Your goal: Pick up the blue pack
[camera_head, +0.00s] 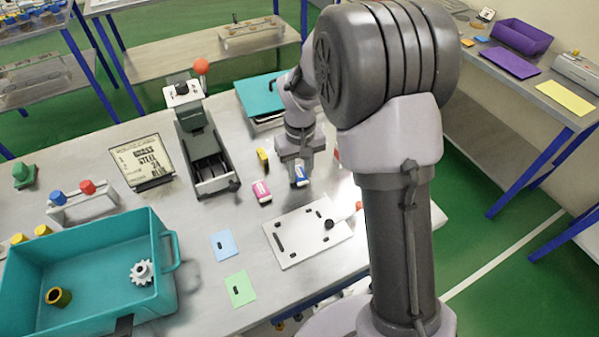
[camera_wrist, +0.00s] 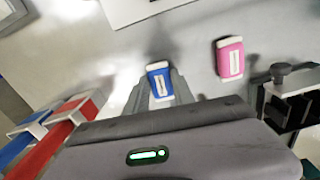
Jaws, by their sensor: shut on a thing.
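The blue pack (camera_wrist: 159,82) is a small blue block with a white end and a white label. In the wrist view it sits between the two fingers of my gripper (camera_wrist: 160,92), which is shut on it. In the head view the blue pack (camera_head: 302,176) shows just below my gripper (camera_head: 299,166), over the grey table. I cannot tell whether it still touches the table. A similar pink pack (camera_head: 262,191) lies to its left in the head view. The pink pack also shows right of the blue one in the wrist view (camera_wrist: 230,58).
A white plate with slots (camera_head: 300,240) lies in front. A grey press with a red knob (camera_head: 205,140) stands left. A small yellow item (camera_head: 263,158), blue card (camera_head: 224,245) and green card (camera_head: 240,288) lie nearby. A teal bin (camera_head: 100,312) is front left.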

